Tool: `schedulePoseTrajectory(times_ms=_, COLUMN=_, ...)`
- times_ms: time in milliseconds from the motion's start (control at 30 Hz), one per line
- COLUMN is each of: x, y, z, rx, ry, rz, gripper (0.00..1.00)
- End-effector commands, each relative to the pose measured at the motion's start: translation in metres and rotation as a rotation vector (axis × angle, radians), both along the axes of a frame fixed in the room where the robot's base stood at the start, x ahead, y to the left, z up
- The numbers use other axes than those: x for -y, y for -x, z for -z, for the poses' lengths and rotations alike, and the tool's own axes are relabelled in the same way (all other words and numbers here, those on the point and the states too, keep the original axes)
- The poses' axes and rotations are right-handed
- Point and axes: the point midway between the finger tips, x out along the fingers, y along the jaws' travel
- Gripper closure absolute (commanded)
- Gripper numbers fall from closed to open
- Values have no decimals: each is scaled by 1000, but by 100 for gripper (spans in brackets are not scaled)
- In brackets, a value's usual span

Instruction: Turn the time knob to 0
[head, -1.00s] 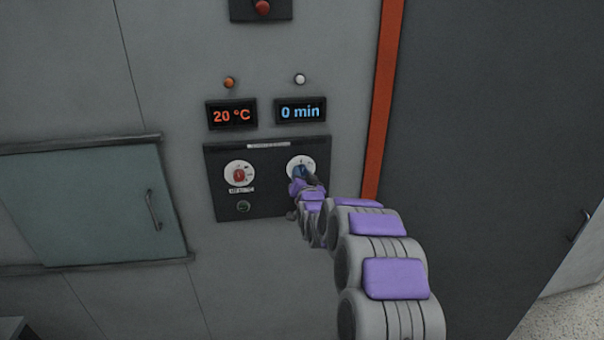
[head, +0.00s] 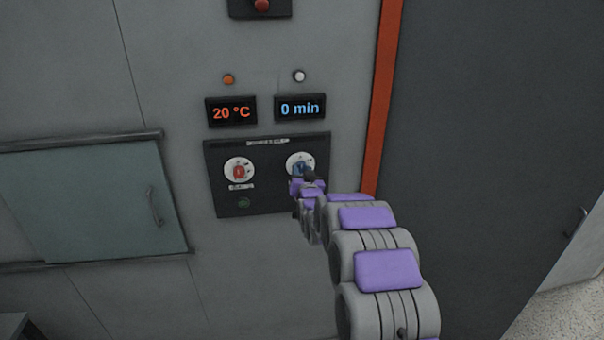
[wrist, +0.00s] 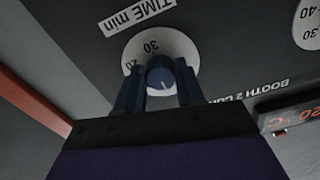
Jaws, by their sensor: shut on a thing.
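The blue time knob (wrist: 160,76) sits on a white dial marked with numbers, under a "TIME min" label (wrist: 137,16) in the wrist view. My gripper (wrist: 160,88) has one dark finger on each side of the knob and is shut on it. In the head view the time dial (head: 300,160) is on the right of the dark control panel (head: 222,200), and my gripper (head: 308,181) covers its lower part. The blue time display (head: 300,108) above reads "0 min".
A red knob (head: 239,172) on a white dial is left of the time dial, with the orange "20 °C" display (head: 231,111) above. A green button (head: 244,203) is below it. A glazed hatch (head: 95,205) with a handle is at left. An orange-red strip (head: 384,95) runs down at right.

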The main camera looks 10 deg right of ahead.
Motion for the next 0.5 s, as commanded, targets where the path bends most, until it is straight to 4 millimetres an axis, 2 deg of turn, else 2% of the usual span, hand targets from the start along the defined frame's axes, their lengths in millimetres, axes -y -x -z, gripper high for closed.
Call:
schedulePoseTrajectory(times_ms=33, x=0, y=1, z=5, rx=-9, ry=1, rz=-1, gripper=61)
schedulePoseTrajectory(times_ms=267, x=0, y=2, z=1, rx=-2, ry=0, rz=0, gripper=39)
schedulePoseTrajectory(times_ms=500, x=0, y=2, z=-1, rx=0, ry=0, rz=0, gripper=37)
